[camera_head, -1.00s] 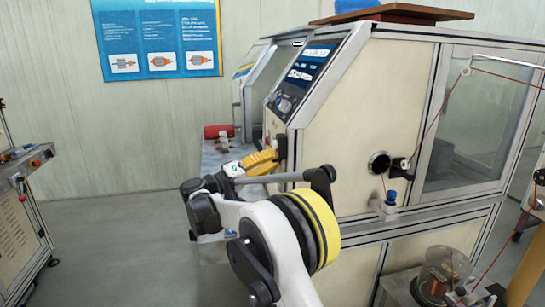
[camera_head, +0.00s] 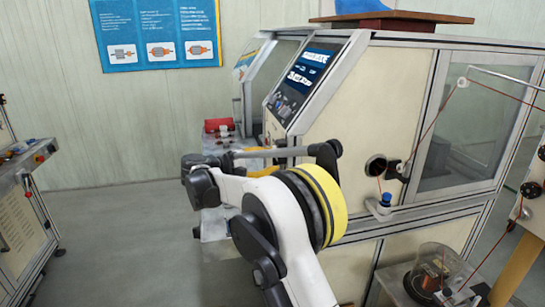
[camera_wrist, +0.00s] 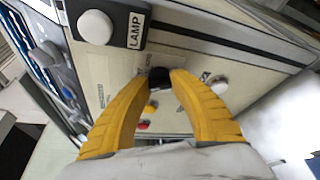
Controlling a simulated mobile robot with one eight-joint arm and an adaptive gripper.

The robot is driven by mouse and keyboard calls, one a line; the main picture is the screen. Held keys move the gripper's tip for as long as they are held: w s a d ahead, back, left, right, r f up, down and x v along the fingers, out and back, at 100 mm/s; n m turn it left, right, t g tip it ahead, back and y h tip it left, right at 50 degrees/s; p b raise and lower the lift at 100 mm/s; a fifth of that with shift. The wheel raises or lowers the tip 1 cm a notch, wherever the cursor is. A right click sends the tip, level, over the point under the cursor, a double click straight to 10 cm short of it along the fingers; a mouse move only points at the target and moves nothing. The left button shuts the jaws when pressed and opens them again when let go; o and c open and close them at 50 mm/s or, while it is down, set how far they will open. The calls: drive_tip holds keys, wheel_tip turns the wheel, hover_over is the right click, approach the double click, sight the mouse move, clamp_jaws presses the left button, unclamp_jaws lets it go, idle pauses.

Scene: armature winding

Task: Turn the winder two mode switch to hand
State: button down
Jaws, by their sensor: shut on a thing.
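In the wrist view, a black switch knob (camera_wrist: 158,79) stands on the cream panel of the machine. The yellow fingers of my gripper (camera_wrist: 164,75) are closed on it from both sides. Small lettering beside the knob is partly hidden and too blurred to read, so I cannot tell its setting. In the head view, the winder (camera_head: 350,130) stands at centre right. My gripper (camera_head: 263,172) is mostly hidden behind my arm there, with only a bit of yellow showing at the winder's left side.
A white round button (camera_wrist: 95,27) with a LAMP plate (camera_wrist: 136,31) is close above the fingers. Red (camera_wrist: 144,125) and yellow (camera_wrist: 151,107) buttons sit between the fingers, and a white one (camera_wrist: 219,85) to the right. A red object (camera_head: 219,125) lies on the winder's bench.

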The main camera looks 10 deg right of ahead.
drive_tip(key=shift+r+n+g+y+p, duration=0.15)
drive_tip(key=shift+n+g+y+p, duration=0.25)
drive_tip(key=shift+n+g+p, duration=0.8)
drive_tip(key=shift+n+t, duration=0.3)
drive_tip(key=shift+n, duration=0.1)
drive_tip(key=c, duration=1.1)
unclamp_jaws()
drive_tip(key=shift+w+d, duration=0.1)
drive_tip(key=v, duration=1.2)
